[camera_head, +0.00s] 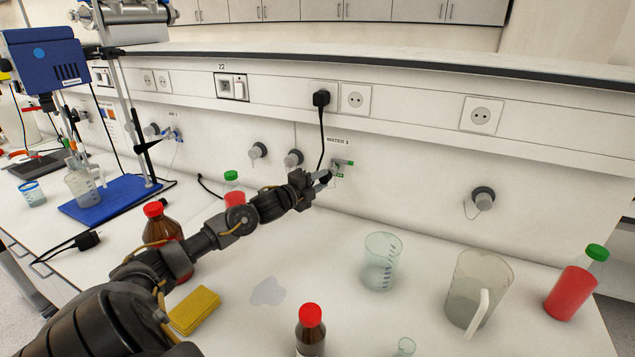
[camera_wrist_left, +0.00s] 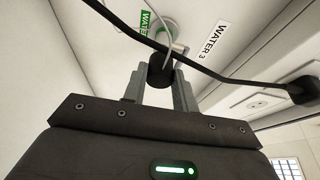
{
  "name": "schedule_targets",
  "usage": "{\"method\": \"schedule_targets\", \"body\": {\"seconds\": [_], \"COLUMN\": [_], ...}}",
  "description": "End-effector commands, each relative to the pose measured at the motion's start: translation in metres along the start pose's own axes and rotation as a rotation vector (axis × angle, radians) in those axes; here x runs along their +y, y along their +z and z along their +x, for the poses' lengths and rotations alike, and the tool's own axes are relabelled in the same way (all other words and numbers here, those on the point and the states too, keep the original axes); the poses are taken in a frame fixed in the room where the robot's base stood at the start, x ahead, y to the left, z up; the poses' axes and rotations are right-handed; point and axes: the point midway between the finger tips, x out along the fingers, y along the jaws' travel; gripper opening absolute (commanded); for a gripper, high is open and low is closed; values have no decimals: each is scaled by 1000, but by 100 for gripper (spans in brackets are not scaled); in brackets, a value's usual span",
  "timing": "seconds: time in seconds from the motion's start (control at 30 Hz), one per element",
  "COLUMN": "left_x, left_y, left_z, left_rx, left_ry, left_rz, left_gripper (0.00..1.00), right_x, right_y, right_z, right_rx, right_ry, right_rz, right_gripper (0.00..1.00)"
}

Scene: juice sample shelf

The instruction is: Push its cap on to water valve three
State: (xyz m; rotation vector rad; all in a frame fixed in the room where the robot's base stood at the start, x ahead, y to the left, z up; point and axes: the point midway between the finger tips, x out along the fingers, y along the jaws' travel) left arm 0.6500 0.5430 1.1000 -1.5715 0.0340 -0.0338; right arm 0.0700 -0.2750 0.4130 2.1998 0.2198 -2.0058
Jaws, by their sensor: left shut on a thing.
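The water 3 valve (camera_head: 343,163), with green tags, is on the back wall panel below its "WATER 3" label (camera_head: 338,141). In the left wrist view the valve (camera_wrist_left: 166,30) is just beyond my fingertips, with its label (camera_wrist_left: 212,40) beside it. My left gripper (camera_head: 323,178) is at the valve, its fingers shut on a dark round cap (camera_wrist_left: 160,71). The cap is in line with the valve's outlet in the wrist view. Whether it touches or sits on the outlet cannot be told. A thin cord runs by the valve. My right gripper is in neither view.
A black power cable (camera_head: 321,133) hangs from a plug close to my left gripper and crosses the wrist view. Below stand a glass beaker (camera_head: 381,262), a pitcher (camera_head: 478,290), a red-capped brown bottle (camera_head: 160,222) and a yellow sponge (camera_head: 194,310).

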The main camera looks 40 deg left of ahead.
Motion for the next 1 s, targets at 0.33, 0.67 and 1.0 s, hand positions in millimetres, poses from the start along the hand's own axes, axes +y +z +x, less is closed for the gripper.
{"method": "schedule_targets", "body": {"seconds": [0.33,0.67,1.0], "left_x": [-1,0,0], "left_y": [-1,0,3], "left_z": [0,3,10], "left_rx": [0,0,0], "left_ry": [-1,-2,-2], "left_rz": [0,0,0], "left_gripper": [0,0,0], "right_x": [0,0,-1], "right_y": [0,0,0], "right_z": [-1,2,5], "right_rx": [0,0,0], "right_ry": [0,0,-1], "right_rz": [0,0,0], "right_gripper": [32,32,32]}}
